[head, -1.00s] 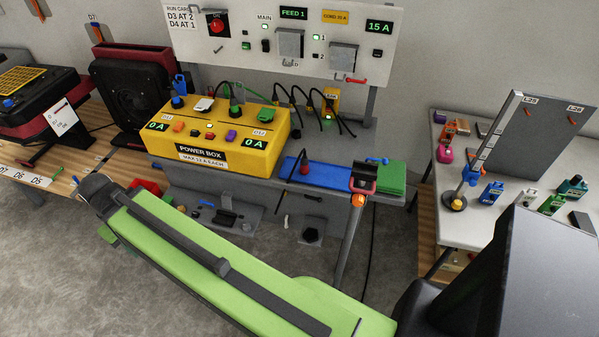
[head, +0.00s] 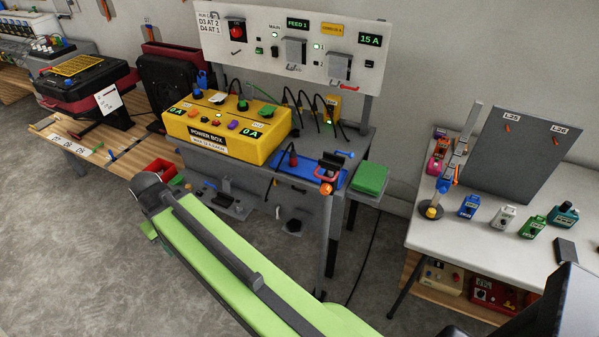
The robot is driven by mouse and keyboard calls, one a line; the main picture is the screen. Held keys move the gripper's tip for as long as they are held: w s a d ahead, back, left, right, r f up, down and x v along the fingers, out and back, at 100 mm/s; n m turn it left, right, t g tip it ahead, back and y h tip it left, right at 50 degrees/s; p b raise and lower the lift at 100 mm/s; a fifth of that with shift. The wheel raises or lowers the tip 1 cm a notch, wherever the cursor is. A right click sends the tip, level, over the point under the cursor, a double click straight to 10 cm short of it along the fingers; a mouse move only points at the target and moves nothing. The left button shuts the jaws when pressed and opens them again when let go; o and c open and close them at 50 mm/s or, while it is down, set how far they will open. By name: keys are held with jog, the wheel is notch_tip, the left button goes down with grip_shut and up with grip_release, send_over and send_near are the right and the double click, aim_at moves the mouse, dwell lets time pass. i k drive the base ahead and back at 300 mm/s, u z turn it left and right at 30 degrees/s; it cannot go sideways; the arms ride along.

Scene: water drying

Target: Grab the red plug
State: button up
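The red plug (head: 293,160) stands on the left part of a blue mat (head: 312,172) at the right end of the grey power bench. It is small, with a dark cable at its top. Nothing is seen holding it. My light green arm link (head: 205,245) runs across the lower middle of the head view, in front of the bench and apart from the plug. My gripper does not show clearly in this view.
A yellow power box (head: 230,138) with coloured plugs stands left of the mat, with black cables behind. A red and black clamp-like fitting (head: 328,168) sits at the bench corner. A green pad (head: 371,178) lies right of it. A white table (head: 400,235) stands farther right.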

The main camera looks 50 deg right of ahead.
aim_at(293, 156)
jog(key=z, duration=0.2)
jog(key=i, duration=0.9)
jog(key=u, duration=0.1)
